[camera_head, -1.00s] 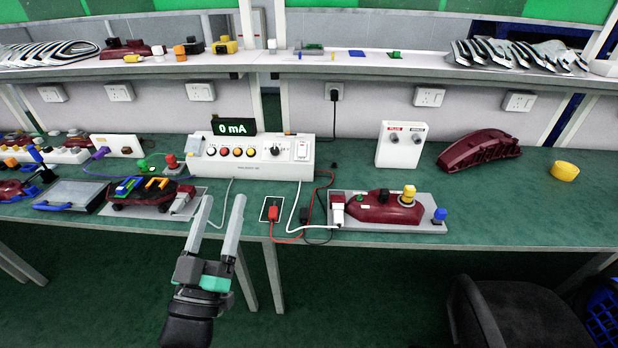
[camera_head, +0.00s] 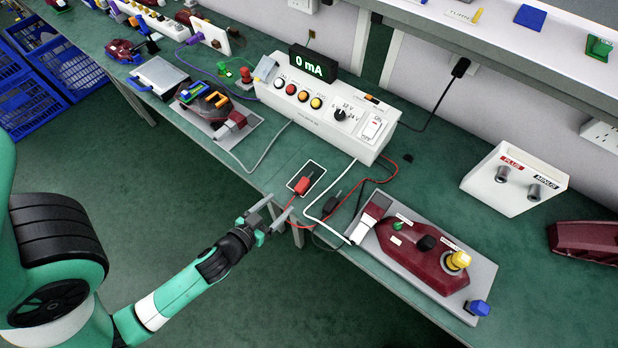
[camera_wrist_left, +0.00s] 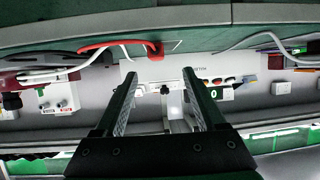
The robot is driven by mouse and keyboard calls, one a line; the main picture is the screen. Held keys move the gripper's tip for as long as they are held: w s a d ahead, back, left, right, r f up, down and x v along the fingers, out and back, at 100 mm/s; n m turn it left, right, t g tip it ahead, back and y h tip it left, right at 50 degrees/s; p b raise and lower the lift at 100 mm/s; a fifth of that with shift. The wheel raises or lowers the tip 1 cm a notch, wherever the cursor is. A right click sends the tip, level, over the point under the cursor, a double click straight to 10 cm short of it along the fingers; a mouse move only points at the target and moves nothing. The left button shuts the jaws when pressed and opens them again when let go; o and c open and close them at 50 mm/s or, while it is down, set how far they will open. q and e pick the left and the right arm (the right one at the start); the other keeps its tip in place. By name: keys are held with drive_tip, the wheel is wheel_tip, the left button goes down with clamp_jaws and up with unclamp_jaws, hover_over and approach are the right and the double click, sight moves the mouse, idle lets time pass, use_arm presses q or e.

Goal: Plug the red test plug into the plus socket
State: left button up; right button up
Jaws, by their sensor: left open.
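The plus socket (camera_head: 502,174) is on the white box under the red PLUS label, beside the minus socket (camera_head: 534,191). My right gripper is out of view.
A black plug (camera_head: 331,203) lies right of the red one among loose leads. The white supply (camera_head: 330,115) stands behind, its display reading 0 mA.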

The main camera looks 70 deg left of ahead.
sight(301, 185)
use_arm(q)
drive_tip(key=x, duration=0.7)
drive_tip(key=shift+w+r+p, duration=0.2)
drive_tip(key=shift+r+p, duration=0.1)
drive_tip(key=shift+r, duration=0.1)
drive_tip(key=shift+w+a+f, duration=0.15)
drive_tip(key=shift+w+f, duration=0.15)
drive_tip(key=b+x, duration=0.1)
drive_tip(key=x, duration=0.3)
drive_tip(key=shift+w, duration=0.35)
drive_tip(key=shift+r, duration=0.1)
clamp_jaws()
